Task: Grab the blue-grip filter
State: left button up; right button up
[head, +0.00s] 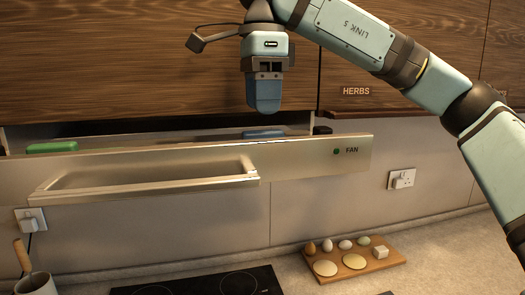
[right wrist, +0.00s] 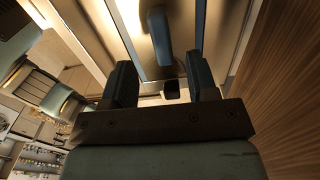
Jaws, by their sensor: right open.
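The blue grip of the filter (head: 262,133) shows low behind the top edge of the fan front, partly hidden by that edge. In the right wrist view the blue grip (right wrist: 160,38) is a bar beyond and between my two fingertips. My right gripper (head: 264,108) points down just above the blue grip, apart from it as far as I can tell. In the right wrist view the gripper (right wrist: 160,75) is open, with nothing between its fingers. My left gripper is out of view.
Wooden cabinets (head: 120,60) are close behind my gripper. A board of food (head: 385,262) lies below.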

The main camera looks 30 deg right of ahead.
aim_at(263, 130)
jog(key=shift+s+f, duration=0.1)
jog(key=shift+f, duration=0.25)
jog(key=f, duration=0.4)
jog(key=shift+w+d+f, duration=0.2)
jog(key=shift+w+f, duration=0.05)
jog(key=shift+s, duration=0.1)
jog(key=shift+a+r, duration=0.1)
jog(key=shift+c, duration=0.7)
grip_shut()
